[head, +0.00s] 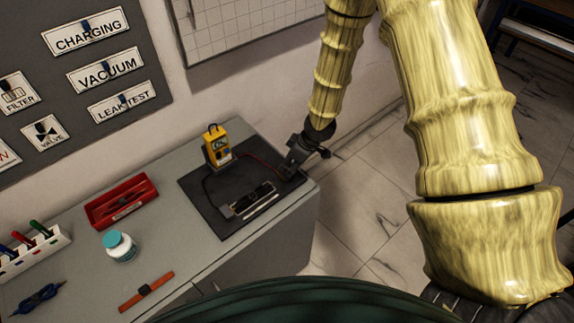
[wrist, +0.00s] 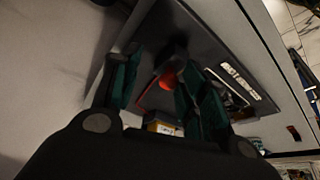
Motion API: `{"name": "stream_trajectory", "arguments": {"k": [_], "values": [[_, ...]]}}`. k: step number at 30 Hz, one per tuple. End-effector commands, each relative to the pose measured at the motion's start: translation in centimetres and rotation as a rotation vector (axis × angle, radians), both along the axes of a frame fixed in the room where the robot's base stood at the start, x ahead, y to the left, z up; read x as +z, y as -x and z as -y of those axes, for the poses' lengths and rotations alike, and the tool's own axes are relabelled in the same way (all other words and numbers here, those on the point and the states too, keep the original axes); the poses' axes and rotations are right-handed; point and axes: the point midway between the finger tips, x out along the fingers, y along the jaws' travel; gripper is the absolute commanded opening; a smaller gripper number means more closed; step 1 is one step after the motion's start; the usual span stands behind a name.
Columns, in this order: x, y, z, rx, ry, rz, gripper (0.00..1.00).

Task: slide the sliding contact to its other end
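A black slide device (head: 250,201) with a pale strip along its front lies on the dark mat (head: 213,218). Its sliding contact cannot be told apart clearly. In the wrist view the device (wrist: 236,84) shows at the right, beyond the fingers. My gripper (head: 293,165) is over the right corner of the mat, to the right of the device. In the wrist view my gripper (wrist: 160,88) has its teal-padded fingers apart. A dark part with a red-orange piece (wrist: 168,77) shows between or beyond them; contact cannot be told.
A yellow meter (head: 217,148) stands at the back of the mat, with a red lead running right. A red tray (head: 121,203), a white jar with a teal lid (head: 120,247) and an orange-brown strap (head: 146,291) lie left on the grey bench. The wall is close behind.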

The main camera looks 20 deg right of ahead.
Motion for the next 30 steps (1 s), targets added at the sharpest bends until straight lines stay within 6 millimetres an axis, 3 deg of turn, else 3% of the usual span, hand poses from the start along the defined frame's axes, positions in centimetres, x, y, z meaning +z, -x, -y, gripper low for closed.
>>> {"name": "stream_trajectory", "arguments": {"k": [13, 30], "values": [[0.7, 0.1, -0.2, 0.005, -0.003, 0.001, 0.42], [7.1, 2.2, 1.5, 0.004, -0.004, 0.002, 0.42]]}}
